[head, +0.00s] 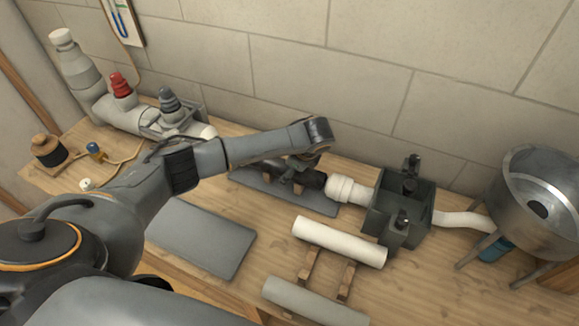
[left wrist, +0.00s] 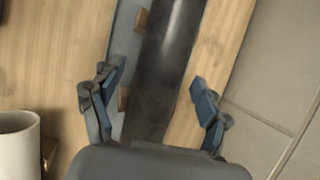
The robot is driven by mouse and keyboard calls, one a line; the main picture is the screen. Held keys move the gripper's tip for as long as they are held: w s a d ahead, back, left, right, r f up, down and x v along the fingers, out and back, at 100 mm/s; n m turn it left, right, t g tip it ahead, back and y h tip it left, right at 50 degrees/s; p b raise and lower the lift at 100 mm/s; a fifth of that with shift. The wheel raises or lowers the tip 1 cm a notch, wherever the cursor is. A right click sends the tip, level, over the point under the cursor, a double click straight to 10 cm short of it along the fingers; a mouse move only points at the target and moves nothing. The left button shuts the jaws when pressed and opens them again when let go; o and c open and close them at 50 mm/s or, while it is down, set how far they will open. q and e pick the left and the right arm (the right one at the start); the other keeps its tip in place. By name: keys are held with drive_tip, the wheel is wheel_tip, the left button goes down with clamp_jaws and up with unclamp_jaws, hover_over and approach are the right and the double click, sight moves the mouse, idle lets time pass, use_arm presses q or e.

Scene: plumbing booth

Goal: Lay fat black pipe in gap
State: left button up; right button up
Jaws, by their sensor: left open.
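The fat black pipe (head: 313,181) lies on wooden blocks over a grey tray (head: 258,184) near the wall. In the head view its right end is close to the white pipe fitting (head: 350,190); I cannot tell whether they touch. My arm hides its left part. My left gripper (head: 303,162) is over the pipe. In the left wrist view, the black pipe (left wrist: 173,60) runs between the open fingers of my left gripper (left wrist: 157,78), with space visible on both sides. My right gripper is not in view.
A dark grey box (head: 400,208) joins the fitting on its right, near a metal tank (head: 540,205). A white pipe (head: 340,241) and a grey pipe (head: 312,300) lie in front. A flat grey mat (head: 203,240) lies left of them. Red-topped valve (head: 121,88) stands at back left.

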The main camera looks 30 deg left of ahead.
use_arm(q)
drive_tip(key=v, duration=1.2)
